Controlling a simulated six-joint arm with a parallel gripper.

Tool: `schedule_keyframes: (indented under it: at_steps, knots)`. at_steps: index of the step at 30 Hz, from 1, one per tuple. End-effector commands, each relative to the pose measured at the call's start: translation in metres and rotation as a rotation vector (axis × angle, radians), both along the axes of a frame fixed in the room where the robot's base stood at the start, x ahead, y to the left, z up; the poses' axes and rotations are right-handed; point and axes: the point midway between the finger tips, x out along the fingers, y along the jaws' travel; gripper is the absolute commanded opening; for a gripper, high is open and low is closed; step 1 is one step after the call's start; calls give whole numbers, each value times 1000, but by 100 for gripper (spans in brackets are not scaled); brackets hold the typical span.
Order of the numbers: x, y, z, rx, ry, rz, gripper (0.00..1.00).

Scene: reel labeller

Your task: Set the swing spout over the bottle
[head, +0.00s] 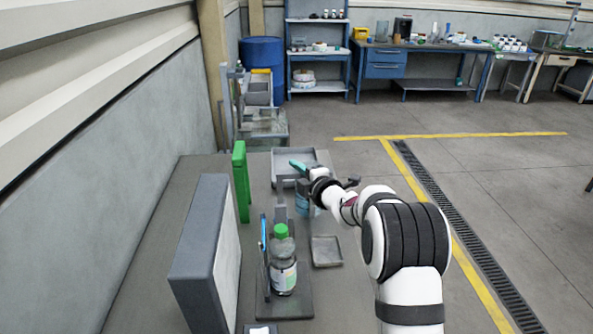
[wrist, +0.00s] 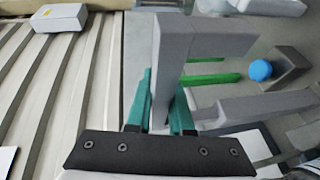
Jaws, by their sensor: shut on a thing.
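My gripper (head: 299,165) is over the far part of the bench, its teal fingers pointing left in the head view. In the wrist view its teal fingers (wrist: 160,103) are shut on a grey angular bar, which looks like the swing spout (wrist: 172,62). A clear bottle (head: 284,277) with a green cap and a pale label stands upright on a dark base, nearer the camera than my gripper. A grey upright (head: 281,208) rises just behind the bottle. I cannot tell how the held bar joins it.
A tall grey panel (head: 212,255) and a green block (head: 240,180) stand left of the bottle. A small tray (head: 326,252) lies to its right, and a larger tray (head: 282,165) behind. A blue pen-like object (head: 263,232) is beside the bottle. The wrist view shows a blue ball (wrist: 260,70).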

Motion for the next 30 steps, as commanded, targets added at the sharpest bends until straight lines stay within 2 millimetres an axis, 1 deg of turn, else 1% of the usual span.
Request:
schedule_keyframes:
  at_steps: [11, 17, 23, 30]
  knots:
    - [0, -1, 0, 0, 0, -5, 0]
    - [-3, -1, 0, 1, 1, -58, 0]
    - [-10, -3, 0, 2, 3, -191, 0]
    - [-21, -4, -1, 1, 3, -411, 0]
